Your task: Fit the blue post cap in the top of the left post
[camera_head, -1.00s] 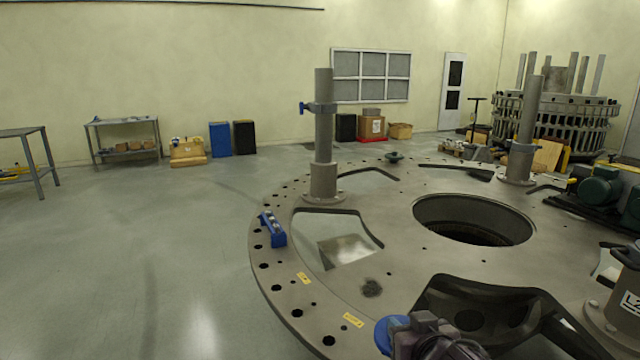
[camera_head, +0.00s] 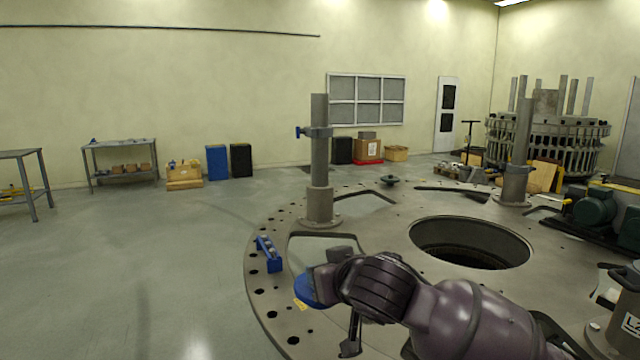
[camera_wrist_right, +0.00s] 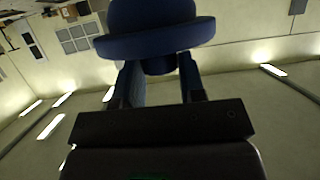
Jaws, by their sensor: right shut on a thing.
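The blue post cap (camera_head: 307,289) is held at the end of my right arm, low in the middle of the head view. In the right wrist view the cap (camera_wrist_right: 155,38) is a wide blue disc with a narrower stub between the fingers. My right gripper (camera_wrist_right: 158,80) is shut on it; in the head view the gripper (camera_head: 325,281) is partly hidden by its own wrist. The left post (camera_head: 319,150) stands upright on the plate, beyond and above the cap, well apart from it. Its top shows no cap. My left gripper is not in view.
A blue clamp (camera_head: 314,132) with a knob sticks out leftward from the left post. A blue bracket (camera_head: 269,254) lies on the plate rim. The round plate (camera_head: 381,214) has a large central hole (camera_head: 470,243). Another post (camera_head: 522,140) stands at right. The air around the left post's top is clear.

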